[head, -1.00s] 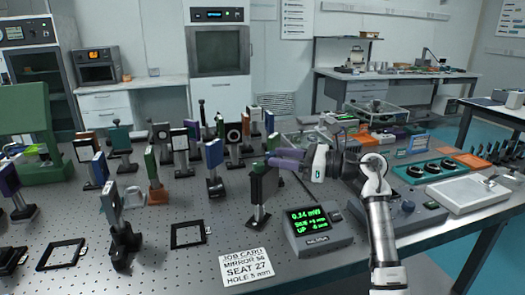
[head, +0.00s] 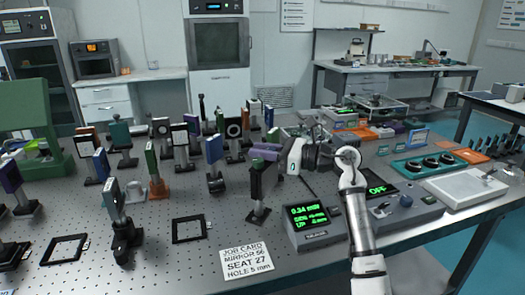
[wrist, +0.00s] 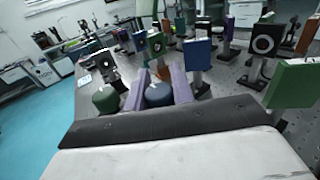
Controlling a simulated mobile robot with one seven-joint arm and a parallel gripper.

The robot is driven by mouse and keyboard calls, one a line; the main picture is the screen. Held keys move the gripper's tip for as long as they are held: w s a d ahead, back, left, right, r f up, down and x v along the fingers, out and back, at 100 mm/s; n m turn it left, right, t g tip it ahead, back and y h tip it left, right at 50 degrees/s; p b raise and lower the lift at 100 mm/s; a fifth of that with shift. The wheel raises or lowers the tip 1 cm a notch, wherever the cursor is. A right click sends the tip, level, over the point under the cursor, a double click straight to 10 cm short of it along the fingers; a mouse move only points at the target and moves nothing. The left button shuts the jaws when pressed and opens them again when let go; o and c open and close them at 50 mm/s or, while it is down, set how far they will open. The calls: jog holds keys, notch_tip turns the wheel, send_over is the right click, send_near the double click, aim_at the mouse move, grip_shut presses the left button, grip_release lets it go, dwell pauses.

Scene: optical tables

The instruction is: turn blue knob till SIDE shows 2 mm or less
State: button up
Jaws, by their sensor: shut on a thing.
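My gripper (head: 266,151) has purple fingers and reaches left behind a dark post-mounted holder (head: 258,190) in the head view. In the wrist view, the purple fingertips (wrist: 159,84) are on either side of the blue knob (wrist: 158,96), shut on it. A green knob (wrist: 105,99) stands just left of the fingers. The blue knob is hidden in the head view. The meter (head: 312,221) shows green digits that look like 0.34 mW, with SIDE and UP lines below; their values are too blurred to read surely.
A job card (head: 246,259) lies in front of the meter, with an empty black frame (head: 189,229) to its left. Several post-mounted optics crowd the table's left and back. A box with an OFF display (head: 381,189) stands right of my arm.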

jog(key=shift+f+m+t+b, duration=0.25)
jog(key=shift+m+t+b, duration=0.15)
jog(key=shift+t+b, duration=0.35)
jog(key=shift+c, duration=0.5)
jog(key=m+t+h+b, duration=0.1)
jog(key=m+t+h, duration=0.1)
jog(key=t, duration=0.1)
jog(key=m+t+h+b, duration=0.1)
jog(key=t, duration=0.1)
jog(key=shift+w+d+r+m+b, duration=0.15)
jog(key=shift+w+r+m+b, duration=0.15)
jog(key=shift+w+m, duration=0.1)
jog(key=o, duration=1)
jog(key=shift+d, duration=0.1)
jog(key=b+v, duration=0.1)
jog(key=v, duration=0.3)
jog(key=b+v, duration=0.1)
jog(key=v, duration=0.8)
jog(key=shift+s+d+r+b, duration=0.2)
jog(key=shift+s+r+b, duration=0.05)
jog(key=shift+s+b, duration=0.15)
